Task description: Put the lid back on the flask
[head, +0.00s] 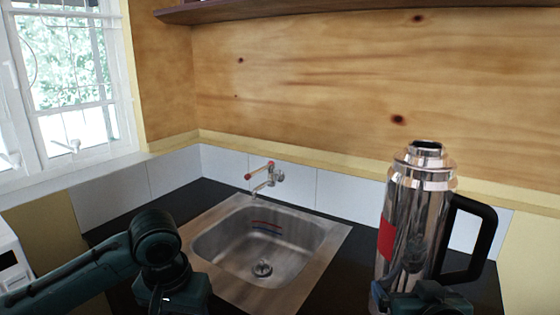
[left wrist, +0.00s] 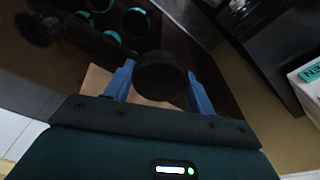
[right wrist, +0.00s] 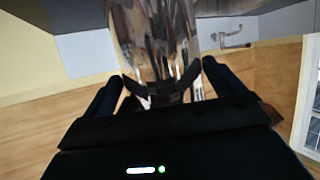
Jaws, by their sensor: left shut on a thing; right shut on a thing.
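The flask (head: 408,215) is a tall shiny steel one with a red patch and a black handle (head: 485,245). It stands upright on the right of the head view, its neck (head: 427,148) uncovered. My right gripper (head: 425,297) is low in front of it and shut on it; in the right wrist view the flask's steel body (right wrist: 155,35) rises between the fingers. My left gripper (left wrist: 160,88) is shut on a round dark lid (left wrist: 161,72), seen between its blue fingers. The lid and left fingertips are not visible in the head view.
A steel sink (head: 263,250) with a red-handled tap (head: 265,178) is set in the dark counter (head: 340,275), left of the flask. A wooden shelf (head: 340,10) runs above. A barred window (head: 70,85) is at the left. The space above the flask is clear.

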